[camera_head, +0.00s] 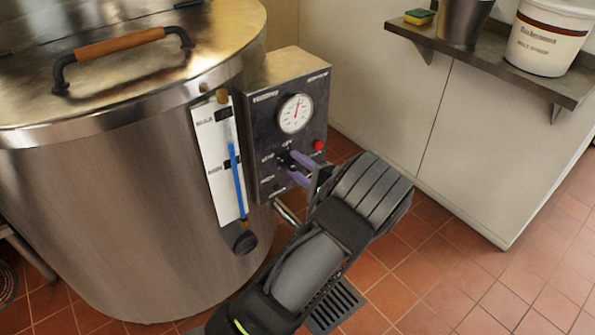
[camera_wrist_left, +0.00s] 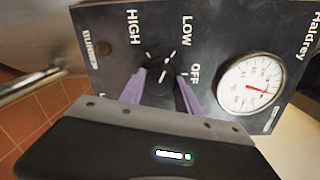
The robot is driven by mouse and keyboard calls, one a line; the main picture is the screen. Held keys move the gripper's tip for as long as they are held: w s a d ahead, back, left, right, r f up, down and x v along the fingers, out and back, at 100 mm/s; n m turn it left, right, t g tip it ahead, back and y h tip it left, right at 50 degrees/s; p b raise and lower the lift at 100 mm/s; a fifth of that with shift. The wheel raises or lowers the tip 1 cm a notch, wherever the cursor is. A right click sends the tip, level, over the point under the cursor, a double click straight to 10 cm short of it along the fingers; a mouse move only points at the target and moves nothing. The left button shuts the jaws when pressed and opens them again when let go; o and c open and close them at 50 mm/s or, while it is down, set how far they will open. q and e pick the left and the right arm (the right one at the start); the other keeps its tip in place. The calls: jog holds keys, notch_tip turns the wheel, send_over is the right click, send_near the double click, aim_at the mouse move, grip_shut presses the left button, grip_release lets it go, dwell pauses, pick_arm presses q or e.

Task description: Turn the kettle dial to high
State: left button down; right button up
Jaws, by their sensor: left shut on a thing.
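The kettle dial (camera_wrist_left: 161,88) is a small black knob on the grey control box (camera_head: 262,118). In the left wrist view, the labels HIGH, LOW and OFF stand around it, with white marks near its rim. I cannot tell clearly which mark it points to. My left gripper (camera_head: 293,168) reaches the box front from the lower right, and its purple fingers (camera_wrist_left: 161,79) sit on either side of the dial, shut on it. In the head view the fingers and wrist partly hide the dial and its labels. My right gripper is in neither view.
The steel kettle (camera_head: 120,210) with a wooden-handled lid (camera_head: 120,43) fills the left. A gauge (camera_head: 295,114) and red button (camera_head: 319,145) are on the box. A shelf (camera_head: 480,62) holds a white bucket (camera_head: 550,38) and a sponge (camera_head: 419,17). Tiled floor is open at right.

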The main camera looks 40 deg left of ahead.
pick_arm(q)
jog(key=shift+f+n+b, duration=0.25)
jog(key=shift+n+b, duration=0.45)
jog(key=shift+n, duration=0.2)
jog(key=n+b, duration=0.7)
jog(key=b, duration=0.1)
jog(key=shift+s+t, duration=0.1)
jog(key=shift+t, duration=0.3)
jog(key=shift+r+n+b, duration=0.25)
jog(key=shift+n+b, duration=0.55)
jog(key=shift+b, duration=0.1)
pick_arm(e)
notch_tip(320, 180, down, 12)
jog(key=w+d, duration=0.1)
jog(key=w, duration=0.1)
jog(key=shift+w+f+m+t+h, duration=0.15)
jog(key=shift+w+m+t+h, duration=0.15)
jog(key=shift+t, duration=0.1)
pick_arm(q)
jog(key=c, duration=0.9)
grip_release()
jog(key=shift+r, duration=0.1)
jog(key=p+v, duration=0.2)
jog(key=v, duration=0.5)
jog(key=shift+s+d, duration=0.2)
jog(key=shift+d, duration=0.15)
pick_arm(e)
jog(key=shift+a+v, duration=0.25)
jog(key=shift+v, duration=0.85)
